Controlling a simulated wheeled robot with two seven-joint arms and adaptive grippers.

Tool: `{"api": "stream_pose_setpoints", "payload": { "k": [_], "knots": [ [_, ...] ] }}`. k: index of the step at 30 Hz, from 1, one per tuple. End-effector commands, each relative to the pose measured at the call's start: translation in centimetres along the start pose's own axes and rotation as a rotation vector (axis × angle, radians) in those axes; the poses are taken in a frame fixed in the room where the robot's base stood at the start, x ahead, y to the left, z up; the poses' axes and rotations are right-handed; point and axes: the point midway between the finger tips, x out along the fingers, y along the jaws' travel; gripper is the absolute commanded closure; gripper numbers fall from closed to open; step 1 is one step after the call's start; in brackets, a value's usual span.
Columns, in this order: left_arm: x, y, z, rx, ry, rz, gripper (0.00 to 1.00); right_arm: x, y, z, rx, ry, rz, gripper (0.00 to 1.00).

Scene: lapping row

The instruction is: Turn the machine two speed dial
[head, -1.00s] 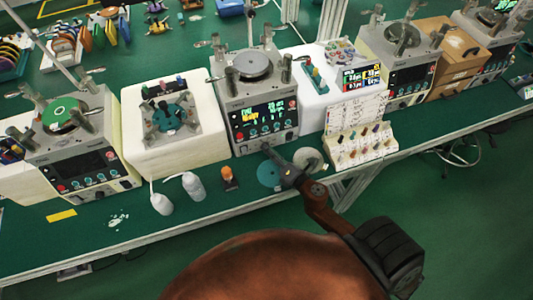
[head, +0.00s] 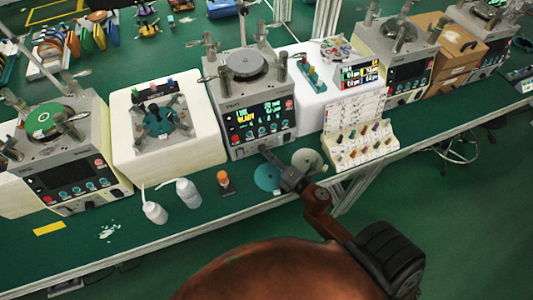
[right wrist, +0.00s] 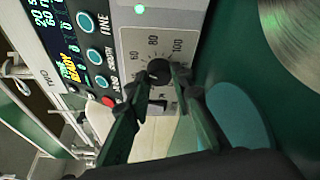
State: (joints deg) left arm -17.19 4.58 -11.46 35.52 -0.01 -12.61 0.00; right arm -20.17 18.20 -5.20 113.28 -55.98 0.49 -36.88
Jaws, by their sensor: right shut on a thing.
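Machine two (head: 262,113) is the grey lapping machine at the middle of the row, with a lit display reading READY. Its speed dial (right wrist: 158,68) is a black round knob on a pale scale plate marked 60, 80 and 100 in the right wrist view. My right gripper (right wrist: 160,80) has its two fingers on either side of the knob and is shut on it. In the head view, my right gripper (head: 268,153) reaches the lower front of the machine, and the dial is hidden there. My left gripper is not in view.
Below the machine, a teal disc (head: 266,178) and a grey disc (head: 307,160) lie close to my right gripper. An orange-capped bottle (head: 224,184) and two white squeeze bottles (head: 188,193) stand left. A rack of coloured pegs (head: 362,147) stands right.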

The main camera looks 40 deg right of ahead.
Motion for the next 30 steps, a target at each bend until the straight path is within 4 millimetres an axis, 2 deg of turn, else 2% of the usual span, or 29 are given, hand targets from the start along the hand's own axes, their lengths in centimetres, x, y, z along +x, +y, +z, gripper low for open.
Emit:
{"api": "stream_pose_setpoints", "payload": {
  "k": [1,2,9,17,20,23,30],
  "knots": [
    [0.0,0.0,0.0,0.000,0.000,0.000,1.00,0.0,0.0,0.0,0.000,-0.001,0.001,1.00],
    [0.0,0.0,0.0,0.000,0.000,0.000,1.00,0.0,0.0,0.1,0.000,-0.001,0.001,0.77],
    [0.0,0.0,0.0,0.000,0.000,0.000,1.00,0.0,0.0,0.0,-0.001,-0.001,0.000,0.61],
    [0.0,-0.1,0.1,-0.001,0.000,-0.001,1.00,-0.1,0.0,0.0,-0.001,-0.001,0.000,0.61],
    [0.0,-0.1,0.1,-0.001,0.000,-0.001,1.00,-0.7,-0.1,0.0,0.001,-0.001,-0.002,0.61],
    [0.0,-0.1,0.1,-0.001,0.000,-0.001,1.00,-2.0,-0.1,0.0,0.003,-0.002,-0.003,0.61],
    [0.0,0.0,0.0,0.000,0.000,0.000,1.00,-7.0,-0.1,0.0,0.003,-0.003,-0.004,0.61]
  ]
}}
